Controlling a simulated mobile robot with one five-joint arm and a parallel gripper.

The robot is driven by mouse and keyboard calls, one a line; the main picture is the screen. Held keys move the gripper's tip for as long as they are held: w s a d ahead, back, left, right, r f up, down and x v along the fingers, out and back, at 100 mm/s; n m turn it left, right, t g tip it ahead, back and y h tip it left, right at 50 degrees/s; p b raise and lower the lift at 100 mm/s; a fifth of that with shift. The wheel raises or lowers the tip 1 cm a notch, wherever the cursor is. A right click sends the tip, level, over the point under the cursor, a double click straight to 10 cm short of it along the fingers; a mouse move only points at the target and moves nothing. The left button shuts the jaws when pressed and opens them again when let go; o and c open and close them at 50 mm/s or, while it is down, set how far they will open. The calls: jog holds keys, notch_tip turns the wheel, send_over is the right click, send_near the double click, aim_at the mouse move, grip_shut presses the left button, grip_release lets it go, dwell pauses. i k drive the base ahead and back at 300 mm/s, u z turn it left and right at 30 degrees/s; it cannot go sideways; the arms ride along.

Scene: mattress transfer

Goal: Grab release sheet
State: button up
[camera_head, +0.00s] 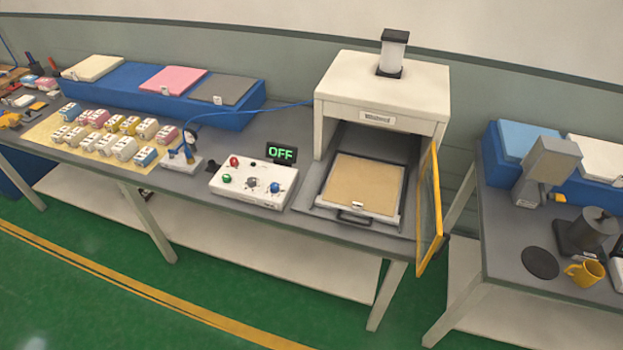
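A tan square sheet (365,184) lies flat in a dark-framed tray (309,194), which is pulled out from a white press (380,88) with its yellow-framed door (430,210) open. Cream (93,67), pink (174,78) and grey (223,89) flat pads or sheets lie on a long blue stand (128,94) at the back left. The frame does not show for certain which of these is the release sheet. My gripper is not in view.
A control box (250,185) with coloured knobs and an "OFF" display (281,153) stands left of the press. Several small labelled boxes (124,147) cover the table's left part. Green floor in front is clear.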

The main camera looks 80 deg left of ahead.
aim_at(360, 184)
jog(key=u, duration=1.4)
jog(key=k, duration=0.2)
jog(key=u, duration=2.3)
jog(key=i, duration=1.65)
jog(key=u, duration=0.25)
